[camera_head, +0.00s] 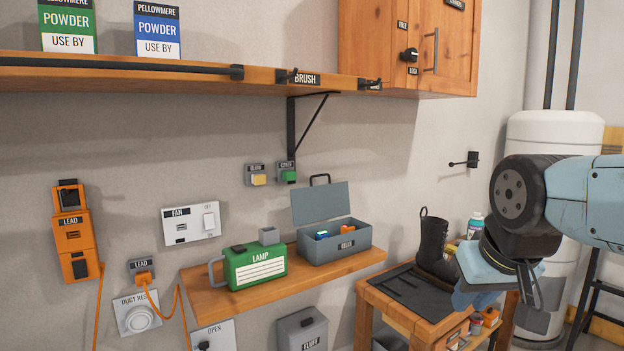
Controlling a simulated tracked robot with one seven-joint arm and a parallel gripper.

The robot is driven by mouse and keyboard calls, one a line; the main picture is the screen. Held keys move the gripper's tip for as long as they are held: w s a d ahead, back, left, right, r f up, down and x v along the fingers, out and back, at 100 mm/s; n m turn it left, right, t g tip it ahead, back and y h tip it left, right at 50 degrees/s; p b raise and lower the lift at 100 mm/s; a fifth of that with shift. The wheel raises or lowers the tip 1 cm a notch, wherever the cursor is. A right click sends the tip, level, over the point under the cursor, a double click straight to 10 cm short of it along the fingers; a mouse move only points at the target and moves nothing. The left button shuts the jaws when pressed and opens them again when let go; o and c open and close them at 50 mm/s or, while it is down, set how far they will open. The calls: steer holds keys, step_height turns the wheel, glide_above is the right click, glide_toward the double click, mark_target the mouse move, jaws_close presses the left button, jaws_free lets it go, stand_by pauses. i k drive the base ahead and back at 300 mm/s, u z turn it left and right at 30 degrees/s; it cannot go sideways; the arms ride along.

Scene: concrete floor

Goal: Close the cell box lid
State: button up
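A grey box (336,241) with a small dark label, which I take to be the cell box, sits on the right part of a small wooden wall shelf. Its lid (321,204) stands open, tilted up at the back with a dark handle on its top edge. Blue, green and orange items show inside the box. My gripper (528,294) is at the right of the view, well to the right of the box and apart from it, pointing down near the workbench. Its fingers are dark and seen edge-on, so their opening is unclear.
A green lamp unit (255,265) stands on the shelf (220,299) just left of the box. A wooden bench (415,315) with a black boot (433,246) lies between box and gripper. A long shelf (150,71) and a wooden cabinet (445,45) hang above.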

mark_target(311, 204)
steer(key=u, duration=0.05)
steer(key=i, duration=1)
steer(key=z, duration=0.1)
